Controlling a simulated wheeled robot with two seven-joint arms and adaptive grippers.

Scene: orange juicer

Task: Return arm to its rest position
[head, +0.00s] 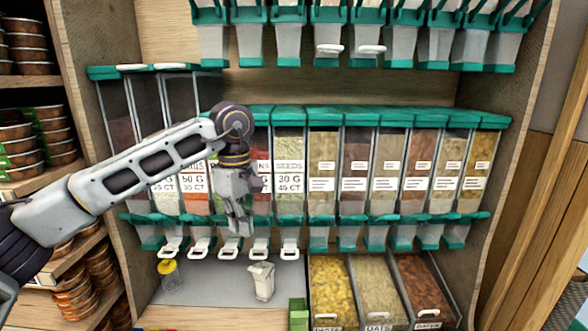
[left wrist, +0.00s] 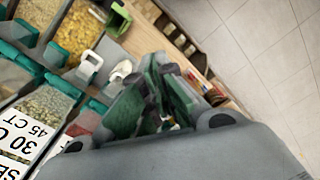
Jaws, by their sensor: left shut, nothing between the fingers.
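My left arm comes in from the left in the head view. My left gripper (head: 240,220) points down in front of the middle row of dispensers, with its fingers shut and nothing between them. In the left wrist view the gripper's fingers (left wrist: 160,95) show at the middle, over the shelf edge and the floor. My right gripper is not in view.
Dispensers with green lids (head: 390,165) fill the shelf behind the gripper. Below stand a yellow-lidded jar (head: 169,276), a white bag (head: 261,281), a green box (head: 298,314) and open bins (head: 327,285). Bowls (head: 20,135) are stacked on the left shelves.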

